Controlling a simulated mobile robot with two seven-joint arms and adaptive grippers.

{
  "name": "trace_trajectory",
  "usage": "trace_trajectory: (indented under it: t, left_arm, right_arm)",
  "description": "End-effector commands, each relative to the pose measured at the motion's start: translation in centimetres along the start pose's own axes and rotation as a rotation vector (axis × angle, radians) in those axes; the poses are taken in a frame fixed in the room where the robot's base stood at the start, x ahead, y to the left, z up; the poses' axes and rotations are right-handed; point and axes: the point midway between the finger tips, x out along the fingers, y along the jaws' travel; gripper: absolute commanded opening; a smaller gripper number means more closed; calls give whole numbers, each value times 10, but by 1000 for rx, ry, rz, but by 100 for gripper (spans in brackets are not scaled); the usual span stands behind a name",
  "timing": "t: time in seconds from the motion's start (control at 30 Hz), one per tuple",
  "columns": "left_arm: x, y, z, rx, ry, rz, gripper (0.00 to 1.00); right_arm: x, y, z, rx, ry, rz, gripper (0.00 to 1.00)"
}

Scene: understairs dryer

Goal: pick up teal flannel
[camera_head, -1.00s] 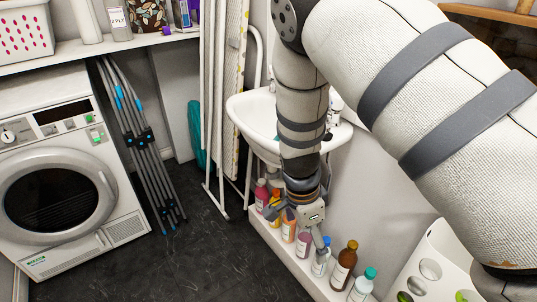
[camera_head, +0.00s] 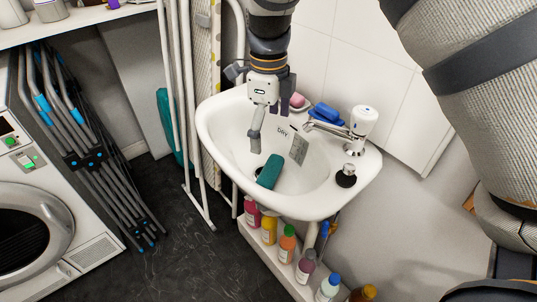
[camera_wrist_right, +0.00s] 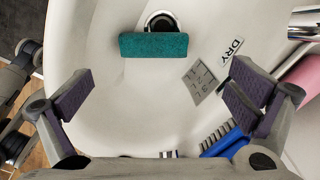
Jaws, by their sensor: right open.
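The teal flannel (camera_head: 270,171) lies in the bowl of the white sink (camera_head: 221,163), as a small folded-looking block. In the right wrist view the flannel (camera_wrist_right: 153,45) is at top centre, overlapping the drain. My right gripper (camera_head: 268,122) is above the bowl, pointing down, behind the flannel in the head view. In the wrist view its two purple-padded fingers (camera_wrist_right: 160,95) are wide apart with nothing between them. The flannel is ahead of the fingertips, apart from them.
A tap (camera_head: 345,128), a black plug (camera_head: 346,175), a blue brush (camera_head: 327,113) and pink soap (camera_head: 297,100) sit on the sink's back and right rim. A grey tag (camera_head: 299,148) and DRY label are inside the bowl. Several bottles (camera_head: 269,228) stand below; folded racks (camera_head: 95,150) are left.

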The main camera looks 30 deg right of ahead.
Motion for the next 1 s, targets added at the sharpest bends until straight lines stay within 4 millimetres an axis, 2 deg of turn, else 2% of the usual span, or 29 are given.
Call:
trace_trajectory:
  t: [0.2, 0.37, 0.6, 0.7, 0.9, 1.0]
  left_arm:
    - [7, -1, 4, -1, -21, -2, 60]
    - [9, -1, 5, -1, -25, -2, 60]
    - [11, -1, 6, 0, -30, -2, 60]
    - [12, -1, 6, 0, -32, -2, 60]
    - [12, -1, 6, 0, -31, -2, 60]
    - [12, -1, 6, 0, -31, -2, 60]
  right_arm:
    - [49, 2, -2, 1, 6, 7, 100]
    - [69, 1, -2, 0, 4, 4, 100]
    - [112, 5, -8, 0, 3, 4, 100]
    - [120, 4, -7, 0, 2, 2, 100]
    - [120, 4, -7, 0, 0, 0, 100]
    - [119, 4, -7, 0, 0, 0, 77]
